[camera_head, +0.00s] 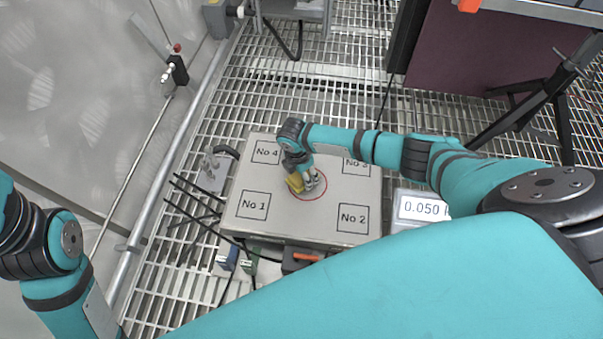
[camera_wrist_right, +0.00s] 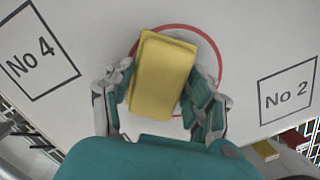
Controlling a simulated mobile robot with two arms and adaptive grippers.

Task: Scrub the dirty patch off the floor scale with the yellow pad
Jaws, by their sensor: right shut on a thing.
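The floor scale (camera_head: 290,221) is a pale metal plate with printed squares No 1 to No 4 and a red circle in the middle. My right gripper (camera_head: 304,184) is over the circle, shut on the yellow pad (camera_head: 294,183). In the right wrist view the pad (camera_wrist_right: 162,75) sits between the fingers of the right gripper (camera_wrist_right: 160,92), inside the red circle (camera_wrist_right: 212,48). I cannot tell whether the pad touches the plate. No dirty patch shows; the pad and gripper hide part of the circle. My left arm shows at the left edge, its gripper out of view.
A display reading 0.050 (camera_head: 424,208) stands right of the scale. A small metal fixture (camera_head: 213,168) is at its left, with dark cables running nearby. Small blue and orange-marked items lie at its front edge. Open steel grating (camera_head: 330,75) lies behind.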

